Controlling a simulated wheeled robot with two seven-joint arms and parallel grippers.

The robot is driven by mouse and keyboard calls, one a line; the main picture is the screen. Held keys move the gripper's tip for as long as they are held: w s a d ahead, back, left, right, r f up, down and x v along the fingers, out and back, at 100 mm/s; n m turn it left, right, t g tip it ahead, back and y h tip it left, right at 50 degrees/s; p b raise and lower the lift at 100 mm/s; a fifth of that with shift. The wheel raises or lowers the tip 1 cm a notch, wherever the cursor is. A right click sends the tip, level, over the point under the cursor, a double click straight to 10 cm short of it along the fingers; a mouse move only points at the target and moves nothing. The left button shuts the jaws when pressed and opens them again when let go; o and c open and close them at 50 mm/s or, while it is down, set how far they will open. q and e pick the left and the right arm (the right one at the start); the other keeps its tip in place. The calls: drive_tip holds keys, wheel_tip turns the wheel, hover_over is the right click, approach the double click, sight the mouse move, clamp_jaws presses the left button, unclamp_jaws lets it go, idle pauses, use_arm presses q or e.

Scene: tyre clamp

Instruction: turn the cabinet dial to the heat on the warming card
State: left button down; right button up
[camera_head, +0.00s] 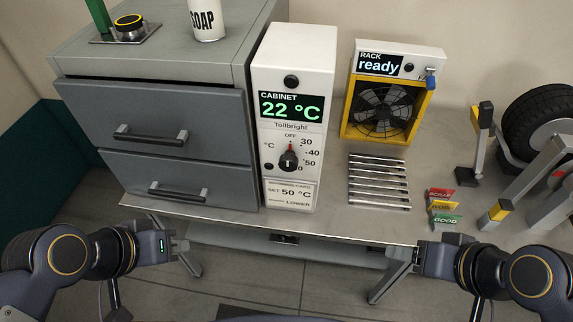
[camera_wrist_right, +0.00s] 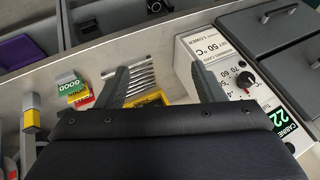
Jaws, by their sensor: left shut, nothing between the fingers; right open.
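The white cabinet (camera_head: 292,75) stands on the bench, and its green display (camera_head: 291,107) reads 22 °C. Its black dial (camera_head: 289,162) has a red mark pointing up at OFF, with a printed scale around its right side. The warming card (camera_head: 290,194) below reads SET 50 °C. The dial (camera_wrist_right: 244,80) and card (camera_wrist_right: 203,50) also show in the right wrist view. My left gripper (camera_head: 184,247) is shut and empty, below the bench front at left. My right gripper (camera_head: 418,262) is open and empty at the bench's front edge, right of the cabinet and apart from it.
A grey drawer unit (camera_head: 160,125) stands left of the cabinet. To the right are a yellow rack heater (camera_head: 385,110) reading ready, several metal rods (camera_head: 379,182), coloured label blocks (camera_head: 444,208) and a tyre (camera_head: 540,120). The bench front before the cabinet is clear.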

drive_tip(key=f+n+b, duration=0.1)
drive_tip(key=f+n, duration=0.1)
drive_tip(key=f+n+g+h+b, duration=0.1)
drive_tip(key=f+n+b, duration=0.1)
drive_tip(key=n, duration=0.1)
drive_tip(key=w+f+n+g+h+b, duration=0.1)
drive_tip(key=f+n, duration=0.1)
drive_tip(key=shift+d+f+n+b, duration=0.25)
drive_tip(key=shift+f+n+b, duration=0.05)
drive_tip(key=shift+n, duration=0.1)
drive_tip(key=shift+c, duration=0.2)
drive_tip(key=w+a+f+n+t+h+b, duration=0.3)
drive_tip(key=w+n+h+b, duration=0.5)
drive_tip(key=n, duration=0.5)
drive_tip(key=n+t+y+b, duration=0.35)
drive_tip(key=n+t, duration=0.75)
drive_tip(key=n, duration=0.5)
approach(287, 167)
drive_tip(key=shift+y, duration=0.45)
drive_tip(key=w, duration=0.3)
drive_tip(key=w+d, duration=0.1)
drive_tip(key=w, duration=0.5)
drive_tip(key=shift+w+d+f, duration=0.1)
drive_tip(key=shift+d, duration=0.15)
